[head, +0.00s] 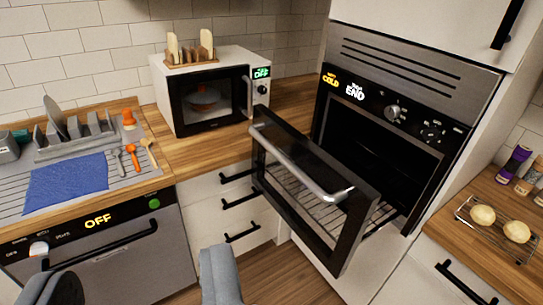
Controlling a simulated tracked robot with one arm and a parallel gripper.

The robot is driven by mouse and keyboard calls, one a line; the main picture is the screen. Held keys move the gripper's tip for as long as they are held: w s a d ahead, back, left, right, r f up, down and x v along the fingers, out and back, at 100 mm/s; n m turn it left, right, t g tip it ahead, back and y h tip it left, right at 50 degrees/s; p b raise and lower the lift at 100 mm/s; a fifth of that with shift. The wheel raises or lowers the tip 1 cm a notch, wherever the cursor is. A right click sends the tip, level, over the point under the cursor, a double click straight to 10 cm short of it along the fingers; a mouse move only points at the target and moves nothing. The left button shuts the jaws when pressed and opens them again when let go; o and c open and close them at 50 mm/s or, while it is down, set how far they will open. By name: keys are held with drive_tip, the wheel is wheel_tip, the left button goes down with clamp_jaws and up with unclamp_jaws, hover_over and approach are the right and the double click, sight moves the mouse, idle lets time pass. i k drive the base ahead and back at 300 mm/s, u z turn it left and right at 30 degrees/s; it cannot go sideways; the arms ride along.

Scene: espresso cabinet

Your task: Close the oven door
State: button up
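The oven (345,125) is built into a tall cabinet at the right. Its dark glass door (352,232) stands open, out in front of the dark cavity (385,140). A silver bar handle (300,172) runs along the door's outer face. A wire rack shows through the glass and beside the door. My gripper (142,284) is at the bottom left edge of the view, its two fingers wide apart with nothing between them. It is left of the door and apart from it. The lower parts of the fingers are cut off by the frame.
A white microwave (212,90) with a toast rack (191,52) on top stands on the wooden counter. The dishwasher (110,255) and drawers with black handles (240,203) are at left. A wire tray (486,243) with round buns is at right. Some wooden floor shows below the door.

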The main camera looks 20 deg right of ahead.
sight(344, 187)
drive_tip(key=i, duration=0.9)
drive_tip(key=z, duration=0.05)
